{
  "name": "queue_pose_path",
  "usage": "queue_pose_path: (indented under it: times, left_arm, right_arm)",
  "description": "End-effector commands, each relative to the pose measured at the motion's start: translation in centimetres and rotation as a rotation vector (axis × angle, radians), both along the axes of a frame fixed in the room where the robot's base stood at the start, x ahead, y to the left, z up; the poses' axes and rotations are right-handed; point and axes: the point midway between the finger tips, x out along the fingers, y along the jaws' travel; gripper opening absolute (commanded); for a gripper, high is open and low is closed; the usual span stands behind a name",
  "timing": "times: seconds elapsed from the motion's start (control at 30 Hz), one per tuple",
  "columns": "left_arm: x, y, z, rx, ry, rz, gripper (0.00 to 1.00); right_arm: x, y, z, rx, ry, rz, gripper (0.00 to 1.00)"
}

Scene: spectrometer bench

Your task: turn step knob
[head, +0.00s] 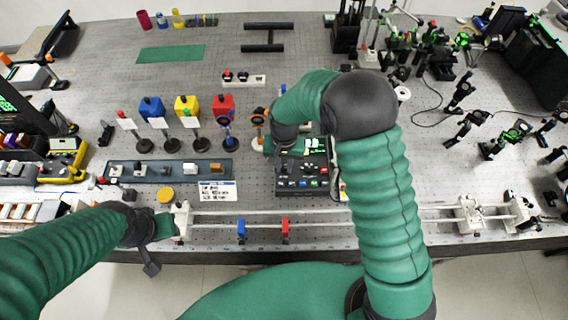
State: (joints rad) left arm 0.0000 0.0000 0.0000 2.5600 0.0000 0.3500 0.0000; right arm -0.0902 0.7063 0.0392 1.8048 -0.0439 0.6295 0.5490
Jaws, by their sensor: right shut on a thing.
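A dark control box (302,178) with a green display and rows of small coloured buttons stands near the middle of the bench. My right arm reaches over it from the right, and my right gripper (283,146) points down at the box's left back part. It is shut on a small part there, which I take to be the step knob; the wrist and fingers hide the knob itself. My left gripper (160,228) is low on the left, beside a white rail holder (183,220). Its fingers are too small and dark to tell open from shut.
A long rail (340,212) with blue (241,229) and red (285,228) sliders runs along the front edge. Blue, yellow (187,105) and red boxes stand behind a dark tray (140,172). Optics mounts (465,95) crowd the right. The back middle is mostly clear.

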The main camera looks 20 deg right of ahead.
Motion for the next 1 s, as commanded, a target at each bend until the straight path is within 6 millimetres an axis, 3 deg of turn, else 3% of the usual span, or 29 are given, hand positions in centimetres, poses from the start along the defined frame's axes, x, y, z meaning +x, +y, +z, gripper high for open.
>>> queue_pose_path:
  times: [0.27, 0.3, 0.47, 0.8, 0.87, 1.0]
  left_arm:
    - [0.0, 0.0, 0.1, 0.000, 0.000, 0.000, 0.36]
    - [0.0, 0.0, 0.1, 0.000, 0.000, 0.000, 0.36]
    - [0.0, 0.0, 0.0, 0.000, 0.000, 0.000, 0.36]
    - [0.0, 0.0, -0.1, 0.000, 0.000, 0.000, 0.36]
    - [0.0, 0.0, -0.2, 0.000, 0.000, 0.000, 0.36]
    - [0.0, 0.0, -0.7, 0.000, 0.000, 0.000, 0.36]
  right_arm:
    - [0.0, 0.1, 0.1, 0.001, 0.000, 0.001, 0.00]
    - [0.0, 0.1, 0.1, 0.001, 0.000, 0.001, 0.20]
    - [0.0, 0.1, 0.1, 0.000, 0.000, 0.001, 0.40]
    - [0.2, 0.0, 0.3, 0.000, 0.000, 0.001, 0.40]
    - [0.2, 0.1, 0.9, 0.000, -0.002, 0.001, 0.40]
    - [0.3, 0.1, 3.9, 0.000, -0.007, 0.001, 0.40]
